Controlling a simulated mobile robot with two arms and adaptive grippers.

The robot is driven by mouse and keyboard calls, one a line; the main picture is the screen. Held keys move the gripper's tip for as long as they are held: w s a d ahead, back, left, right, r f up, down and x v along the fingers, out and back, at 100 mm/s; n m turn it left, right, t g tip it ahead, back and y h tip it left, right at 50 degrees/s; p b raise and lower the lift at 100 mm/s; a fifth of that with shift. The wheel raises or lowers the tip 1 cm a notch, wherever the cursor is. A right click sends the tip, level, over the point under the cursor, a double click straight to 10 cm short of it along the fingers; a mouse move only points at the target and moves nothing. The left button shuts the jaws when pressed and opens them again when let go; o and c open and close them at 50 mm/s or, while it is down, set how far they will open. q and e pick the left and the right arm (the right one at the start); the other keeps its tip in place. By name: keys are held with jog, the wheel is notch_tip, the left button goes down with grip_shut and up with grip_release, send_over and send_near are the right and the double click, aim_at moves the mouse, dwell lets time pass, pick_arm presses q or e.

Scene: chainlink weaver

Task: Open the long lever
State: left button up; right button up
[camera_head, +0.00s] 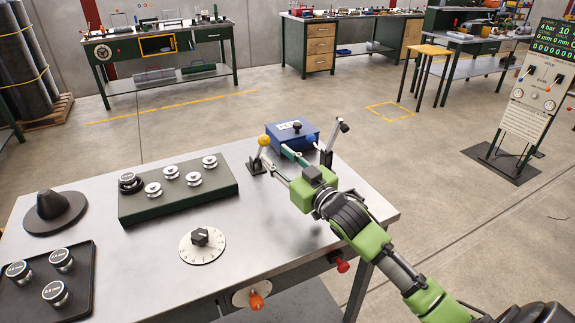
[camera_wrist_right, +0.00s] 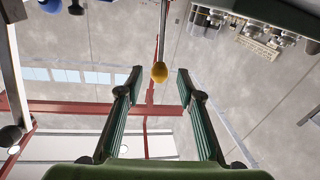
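Levers stand by a blue box (camera_head: 291,134) at the far right end of the metal table. One lever has a yellow ball knob (camera_head: 263,140), one a blue ball knob (camera_head: 311,138), and one a dark-tipped rod (camera_head: 337,135) leaning right. I cannot tell for sure which is the long lever. My right gripper (camera_head: 275,157) is just in front of the yellow-knobbed lever. In the right wrist view, my right gripper (camera_wrist_right: 160,80) is open, and the yellow knob (camera_wrist_right: 159,72) appears between its fingertips without visible contact. My left gripper is out of view.
A green block (camera_head: 179,190) with several metal knobs, a dial (camera_head: 202,245), a dark cone (camera_head: 54,211) and a black tray (camera_head: 84,285) share the table (camera_head: 140,262). A sign panel (camera_head: 535,108) stands at right. Open floor lies behind the table.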

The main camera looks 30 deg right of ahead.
jog(key=shift+s+d, duration=0.2)
jog(key=shift+s, duration=1.9)
